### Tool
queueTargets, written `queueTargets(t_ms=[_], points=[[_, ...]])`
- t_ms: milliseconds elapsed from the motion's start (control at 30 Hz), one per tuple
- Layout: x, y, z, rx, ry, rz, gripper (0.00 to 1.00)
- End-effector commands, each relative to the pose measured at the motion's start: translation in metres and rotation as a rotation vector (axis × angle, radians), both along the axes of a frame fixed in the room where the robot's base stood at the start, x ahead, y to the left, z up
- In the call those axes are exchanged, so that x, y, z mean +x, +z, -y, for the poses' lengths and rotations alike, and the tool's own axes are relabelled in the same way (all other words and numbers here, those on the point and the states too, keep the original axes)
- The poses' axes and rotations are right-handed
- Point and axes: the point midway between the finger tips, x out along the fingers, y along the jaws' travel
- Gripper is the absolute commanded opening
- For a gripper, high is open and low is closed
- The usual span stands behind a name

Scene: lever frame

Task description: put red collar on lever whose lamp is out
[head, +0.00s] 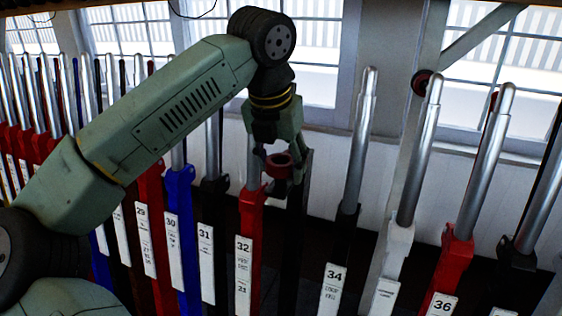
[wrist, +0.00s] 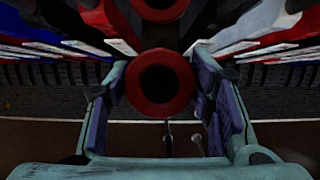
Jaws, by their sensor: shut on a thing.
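My gripper (head: 284,176) points down among the levers and is shut on the red collar (head: 279,159), a thick ring. In the wrist view the collar (wrist: 131,86) sits between both fingers, with its dark hole facing the camera. In the head view the collar is just right of the silver handle of red lever 32 (head: 252,205); I cannot tell whether they touch. Lever 31 (head: 213,195) stands further left, and lever 34 (head: 352,190) stands to the right. I cannot make out any lamp or which one is out.
Red lever 36 (head: 464,245) and a white lever (head: 397,250) stand at right. A small dark red round thing (head: 421,81) is on the post behind. Many close-set levers fill the left. Another round red part (wrist: 160,10) shows at the wrist view's top.

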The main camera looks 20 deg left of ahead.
Motion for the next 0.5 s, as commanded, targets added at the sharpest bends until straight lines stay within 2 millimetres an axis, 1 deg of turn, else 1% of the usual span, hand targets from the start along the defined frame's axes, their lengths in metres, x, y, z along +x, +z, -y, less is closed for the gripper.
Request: queueTargets(t_ms=[500], points=[[0.0,-0.017,0.0,0.0,0.001,0.0,0.21]])
